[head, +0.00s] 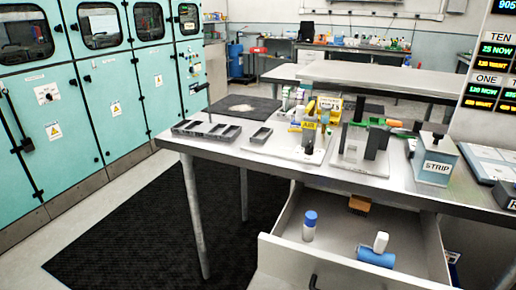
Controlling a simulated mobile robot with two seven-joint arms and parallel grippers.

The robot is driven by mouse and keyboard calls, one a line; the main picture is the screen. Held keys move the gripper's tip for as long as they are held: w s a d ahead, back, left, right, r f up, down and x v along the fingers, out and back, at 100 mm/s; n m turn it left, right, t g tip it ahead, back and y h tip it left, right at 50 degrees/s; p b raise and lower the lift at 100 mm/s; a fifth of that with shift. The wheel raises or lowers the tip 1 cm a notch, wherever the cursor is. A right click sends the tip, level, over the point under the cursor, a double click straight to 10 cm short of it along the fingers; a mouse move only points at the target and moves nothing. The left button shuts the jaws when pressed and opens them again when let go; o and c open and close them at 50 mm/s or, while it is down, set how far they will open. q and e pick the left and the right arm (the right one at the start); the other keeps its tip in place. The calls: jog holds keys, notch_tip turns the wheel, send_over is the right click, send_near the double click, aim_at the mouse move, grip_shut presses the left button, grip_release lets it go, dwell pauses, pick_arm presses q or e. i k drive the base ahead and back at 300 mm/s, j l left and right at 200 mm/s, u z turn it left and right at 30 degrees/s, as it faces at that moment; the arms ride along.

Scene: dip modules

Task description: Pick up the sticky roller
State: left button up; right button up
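What looks like the sticky roller (374,257) lies in an open drawer under the workbench, toward the drawer's front right. It is a blue cylinder with a white block-like part (381,242) standing up behind it. The open drawer (285,258) has pale grey walls. Neither of my grippers shows in the head view.
A white bottle with a blue cap (309,226) stands left in the drawer, and a brown block (359,205) lies at its back. The workbench (225,152) above carries dark trays (206,130), fixtures and a STRIP box (433,162). The drawer floor between items is clear.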

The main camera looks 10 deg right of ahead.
aim_at(376, 256)
jog(key=l+z, duration=0.1)
jog(key=z, duration=0.25)
jog(key=l+z, duration=0.1)
jog(key=z, duration=0.25)
jog(key=l+z, duration=0.1)
jog(key=z, duration=0.25)
